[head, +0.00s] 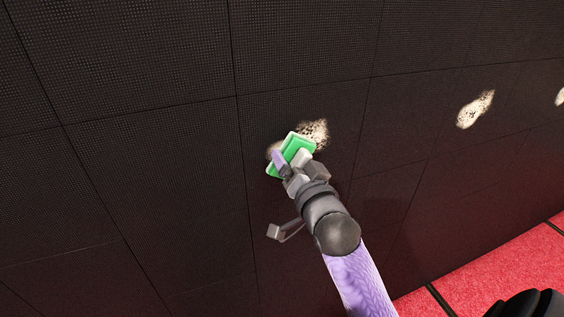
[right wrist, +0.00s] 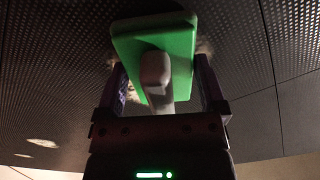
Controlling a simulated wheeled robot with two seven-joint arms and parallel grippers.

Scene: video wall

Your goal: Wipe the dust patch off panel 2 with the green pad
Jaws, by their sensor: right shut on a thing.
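The green pad (head: 298,146) lies over part of a pale, speckled dust patch (head: 316,131) on a dark wall panel (head: 340,110). My right gripper (head: 290,163) is shut on the pad's grey handle (right wrist: 155,75). In the right wrist view the green pad (right wrist: 178,38) is up against or very close to the dotted panel surface; I cannot tell if it touches. Dust shows above and right of the pad, with a little at its left edge. The rest of the patch is hidden behind the pad. My left gripper is not in view.
Another dust patch (head: 475,109) is on a panel further right, and a third (head: 560,96) is at the right edge. Thin seams divide the dark wall. A red floor (head: 480,275) with dark strips lies at lower right.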

